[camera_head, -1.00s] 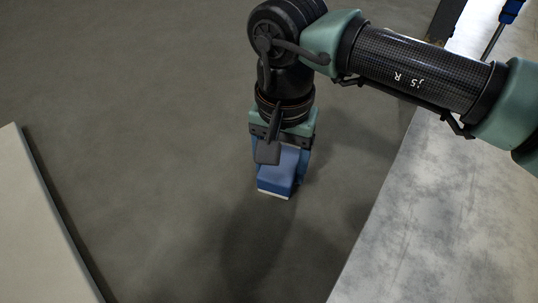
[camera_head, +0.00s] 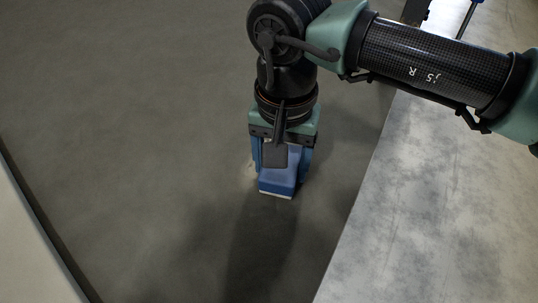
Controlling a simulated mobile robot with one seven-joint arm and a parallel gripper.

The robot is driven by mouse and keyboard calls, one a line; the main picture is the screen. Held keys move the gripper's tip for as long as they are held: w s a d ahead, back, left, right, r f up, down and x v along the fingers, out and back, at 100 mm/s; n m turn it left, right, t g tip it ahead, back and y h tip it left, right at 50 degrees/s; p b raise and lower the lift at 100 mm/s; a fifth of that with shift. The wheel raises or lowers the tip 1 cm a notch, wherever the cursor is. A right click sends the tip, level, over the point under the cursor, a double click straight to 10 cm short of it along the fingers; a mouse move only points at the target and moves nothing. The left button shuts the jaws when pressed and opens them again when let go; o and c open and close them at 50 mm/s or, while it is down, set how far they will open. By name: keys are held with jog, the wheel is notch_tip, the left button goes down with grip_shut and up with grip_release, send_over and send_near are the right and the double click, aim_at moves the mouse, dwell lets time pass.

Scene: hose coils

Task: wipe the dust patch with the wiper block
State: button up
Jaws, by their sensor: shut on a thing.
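The wiper block (camera_head: 277,188) is blue with a thin pale layer along its bottom edge. My gripper (camera_head: 281,168) points down and is shut on the block, with a blue finger on each side. The block is upright, low over the grey floor-like surface (camera_head: 130,150); I cannot tell whether its underside touches. A small pale mark (camera_head: 251,168) shows just left of the gripper. It may be part of the dust patch, but most of what lies behind the gripper and block is hidden.
A pale mottled raised surface (camera_head: 430,210) runs along the right side, under my arm. A pale panel (camera_head: 30,250) with a dark edge cuts the lower left corner. A blue-handled tool partly shows at the top right (camera_head: 467,18). The grey surface between is clear.

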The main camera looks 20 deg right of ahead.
aim_at(244, 138)
jog(key=shift+s+d, duration=0.7)
jog(key=shift+s, duration=0.2)
jog(key=shift+w+a+b, duration=0.3)
jog(key=shift+w+a, duration=0.5)
jog(key=shift+w, duration=0.25)
jog(key=shift+w+a+b, duration=0.3)
jog(key=shift+w+a, duration=0.5)
jog(key=shift+w, duration=0.2)
jog(key=shift+w+a, duration=0.8)
jog(key=shift+w, duration=0.2)
jog(key=shift+w+a, duration=0.8)
jog(key=shift+w, duration=0.2)
jog(key=shift+w+d, duration=0.6)
jog(key=shift+w, duration=0.35)
jog(key=shift+w+d, duration=0.6)
jog(key=shift+w, duration=0.35)
